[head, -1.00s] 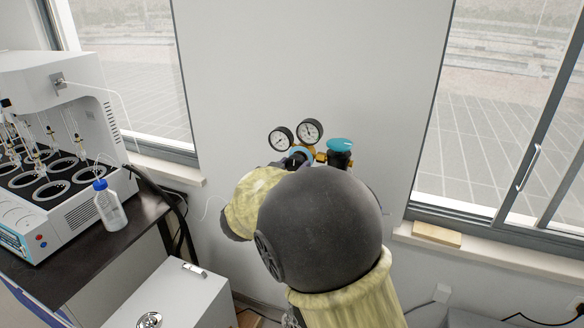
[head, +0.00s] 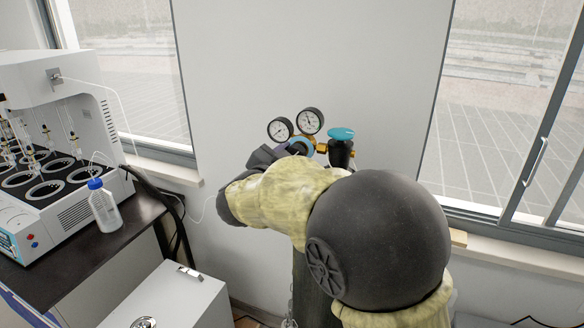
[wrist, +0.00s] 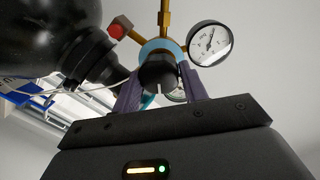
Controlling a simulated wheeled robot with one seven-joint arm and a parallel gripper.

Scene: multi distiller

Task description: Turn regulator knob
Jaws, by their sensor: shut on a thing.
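The regulator has two round white-faced gauges and brass fittings on top (head: 309,121). In the wrist view its black regulator knob (wrist: 156,72), with a light-blue ring behind it, sits between my two dark fingers. My gripper (wrist: 160,82) is shut on this knob, with one finger on each side. One gauge (wrist: 210,43) shows to the right of the knob in the wrist view. In the head view the blue ring (head: 301,146) shows just beyond my gripper (head: 288,150), while the knob's black front is hidden by my wrist.
A black valve with a blue top (head: 341,135) stands just right of the regulator. A white-capped machine (head: 75,90) and a blue-capped bottle (head: 104,204) are on the dark bench at left. A white cabinet (head: 170,295) is below. Windows flank the wall.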

